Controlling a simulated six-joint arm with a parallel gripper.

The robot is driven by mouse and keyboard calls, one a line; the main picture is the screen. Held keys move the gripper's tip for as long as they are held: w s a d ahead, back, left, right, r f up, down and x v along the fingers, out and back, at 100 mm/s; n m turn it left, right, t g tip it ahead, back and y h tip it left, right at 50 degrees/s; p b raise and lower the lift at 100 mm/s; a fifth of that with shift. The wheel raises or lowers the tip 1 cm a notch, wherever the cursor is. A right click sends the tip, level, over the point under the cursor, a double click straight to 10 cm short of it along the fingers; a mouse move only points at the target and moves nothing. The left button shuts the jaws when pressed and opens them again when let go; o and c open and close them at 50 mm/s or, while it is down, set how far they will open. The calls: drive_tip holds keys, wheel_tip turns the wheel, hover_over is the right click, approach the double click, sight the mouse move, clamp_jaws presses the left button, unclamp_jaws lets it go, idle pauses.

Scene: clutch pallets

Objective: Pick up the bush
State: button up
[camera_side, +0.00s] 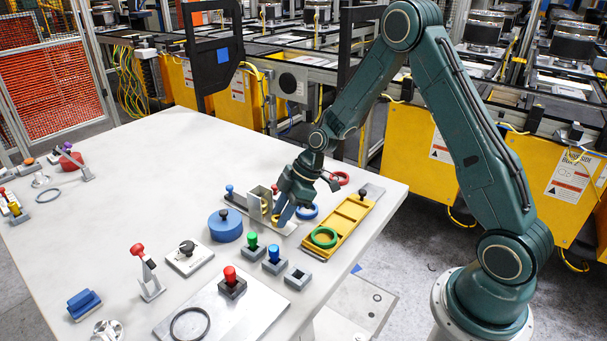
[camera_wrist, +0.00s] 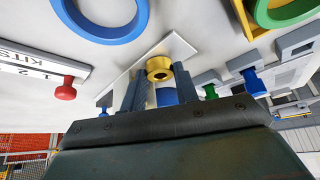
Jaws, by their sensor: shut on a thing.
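The bush is a short brass-coloured ring (camera_wrist: 159,68) with a dark bore, in the middle of the wrist view. My gripper (camera_wrist: 158,80) is shut on it, with one grey finger on each side. In the side view my gripper (camera_side: 281,217) points down over the pale fixture plate (camera_side: 288,228) near the middle of the table. The bush is small and mostly hidden by the fingers there. I cannot tell whether it is clear of the plate.
A blue round block (camera_side: 225,226) stands just left of my gripper. Knobbed blocks stand in front. The table's left middle is clear.

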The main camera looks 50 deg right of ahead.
wheel_tip(320, 180, up, 20)
idle(0.7)
idle(0.5)
